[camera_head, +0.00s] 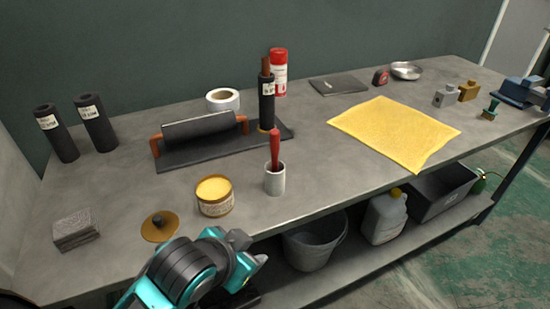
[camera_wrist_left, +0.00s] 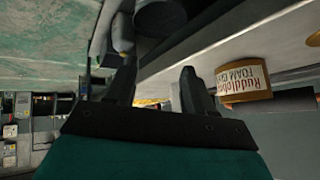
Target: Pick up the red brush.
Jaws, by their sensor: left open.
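The red brush (camera_head: 275,148) stands upright, handle up, in a small white cup (camera_head: 275,182) near the front edge of the workbench; its lower end is hidden inside the cup. My left gripper (camera_head: 258,262) is in front of the bench edge, below and a little left of the cup, apart from the brush. In the left wrist view its two fingers (camera_wrist_left: 155,88) are spread with nothing held between them. I cannot make out the brush in the left wrist view. My right gripper is not in view.
An open tin of yellow paste (camera_head: 214,195) stands left of the cup; it also shows in the left wrist view (camera_wrist_left: 245,80). A brown lid (camera_head: 160,226) lies further left. A black tray with a roller (camera_head: 200,140) lies behind. A bucket (camera_head: 315,243) sits on the lower shelf.

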